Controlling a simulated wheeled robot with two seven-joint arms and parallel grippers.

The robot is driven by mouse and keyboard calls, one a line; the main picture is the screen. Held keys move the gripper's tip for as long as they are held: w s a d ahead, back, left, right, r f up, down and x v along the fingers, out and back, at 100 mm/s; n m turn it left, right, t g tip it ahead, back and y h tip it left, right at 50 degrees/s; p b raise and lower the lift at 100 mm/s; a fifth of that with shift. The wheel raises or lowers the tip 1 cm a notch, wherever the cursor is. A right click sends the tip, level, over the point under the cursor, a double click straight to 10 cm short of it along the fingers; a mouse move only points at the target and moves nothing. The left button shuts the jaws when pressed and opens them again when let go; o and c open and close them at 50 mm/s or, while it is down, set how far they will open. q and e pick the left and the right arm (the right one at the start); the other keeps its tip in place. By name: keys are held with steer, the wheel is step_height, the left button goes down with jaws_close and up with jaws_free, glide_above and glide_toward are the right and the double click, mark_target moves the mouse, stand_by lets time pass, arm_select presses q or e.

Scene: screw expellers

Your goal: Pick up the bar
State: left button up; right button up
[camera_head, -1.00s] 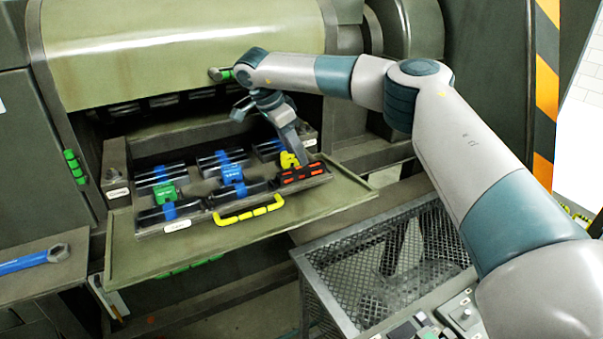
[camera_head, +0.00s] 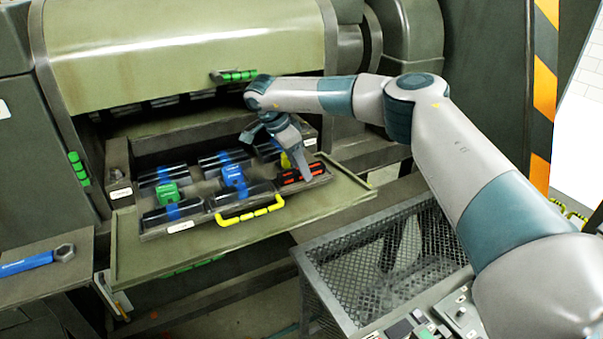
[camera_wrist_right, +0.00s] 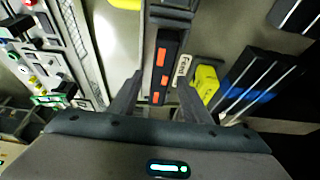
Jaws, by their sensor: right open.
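The bar (camera_head: 306,173), black with orange-red marks, lies at the right end of the tray in the open drawer of the machine. It shows upright in the right wrist view (camera_wrist_right: 166,70), beside a label and a yellow part (camera_wrist_right: 205,84). My right gripper (camera_head: 302,168) is above the bar in the head view and partly covers it. In the right wrist view its two fingers (camera_wrist_right: 160,82) are spread, one on each side of the bar's near end, with nothing held. Whether they touch the bar cannot be told. My left gripper is not in view.
Several black cylinders (camera_head: 160,177) with blue bands and a yellow handle (camera_head: 248,215) are in or on the tray. The green machine hood (camera_head: 185,50) overhangs behind. A mesh basket (camera_head: 345,262) stands front right, and a blue wrench (camera_head: 30,262) lies at left.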

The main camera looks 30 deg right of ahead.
jaws_close()
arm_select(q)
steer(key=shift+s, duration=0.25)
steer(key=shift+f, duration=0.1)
arm_select(e)
steer(key=shift+r, duration=0.1)
